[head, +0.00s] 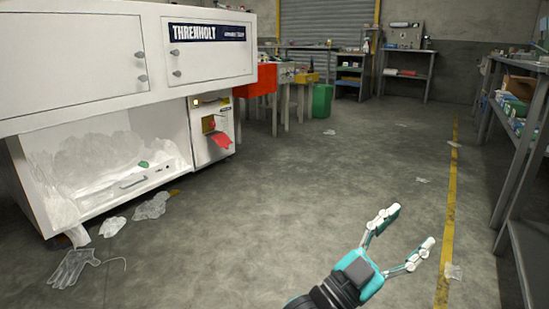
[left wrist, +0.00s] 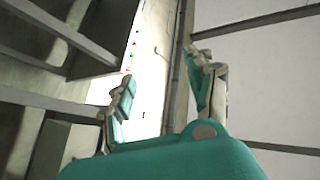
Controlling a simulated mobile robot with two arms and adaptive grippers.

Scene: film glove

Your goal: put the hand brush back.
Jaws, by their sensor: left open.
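I cannot make out a hand brush in either view. My left gripper (head: 411,228) is open and empty above the concrete floor at the lower right of the head view. Its two fingers also show spread apart in the left wrist view (left wrist: 160,66), with nothing between them. My right gripper is in neither view.
A white machine (head: 90,45) stands at left, its lower bay full of crumpled clear film (head: 95,150). A clear glove (head: 73,268) and film scraps (head: 152,206) lie on the floor. A shelf rack (head: 512,190) lines the right. The middle floor is mostly clear.

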